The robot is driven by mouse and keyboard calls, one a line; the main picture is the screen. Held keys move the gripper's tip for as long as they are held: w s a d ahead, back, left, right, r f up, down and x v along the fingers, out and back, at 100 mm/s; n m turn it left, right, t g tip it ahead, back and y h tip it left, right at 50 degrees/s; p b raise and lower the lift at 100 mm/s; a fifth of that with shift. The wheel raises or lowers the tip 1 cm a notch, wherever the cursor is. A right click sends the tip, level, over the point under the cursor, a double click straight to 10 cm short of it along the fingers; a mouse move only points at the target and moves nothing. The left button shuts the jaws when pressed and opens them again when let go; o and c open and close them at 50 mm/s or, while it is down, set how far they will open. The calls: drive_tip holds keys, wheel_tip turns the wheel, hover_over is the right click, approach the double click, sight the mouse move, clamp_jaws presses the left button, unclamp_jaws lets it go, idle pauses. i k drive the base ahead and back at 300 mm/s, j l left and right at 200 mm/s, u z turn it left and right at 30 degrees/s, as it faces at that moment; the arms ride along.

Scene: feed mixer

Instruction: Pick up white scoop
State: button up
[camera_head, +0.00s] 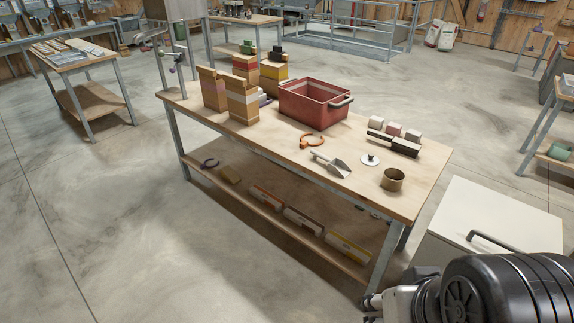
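A pale grey-white metal scoop (338,168) lies on the wooden workbench (282,165) near its front edge, right of the middle. Its handle points up and to the left, and its wide bowl is toward the lower right. Nothing covers it. A dark ribbed part of my own body and a pale part beside it show at the lower right, well apart from the scoop. I cannot make out my gripper's fingers in this view.
Around the scoop are an orange ring-shaped tool (312,141), a white round lid (370,160) and a brass-coloured cup (392,180). A red crate (310,112) and paper bags (242,106) stand behind. A white cabinet (490,218) stands right of the bench. Floor in front is clear.

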sight(329, 161)
drive_tip(key=z, duration=2.2)
drive_tip(key=u, duration=1.7)
drive_tip(key=i+j, duration=0.55)
drive_tip(key=i+j+z, duration=0.15)
drive_tip(key=i+j, duration=0.45)
drive_tip(key=j, duration=0.15)
drive_tip(key=i+j, duration=0.55)
drive_tip(key=j, duration=0.15)
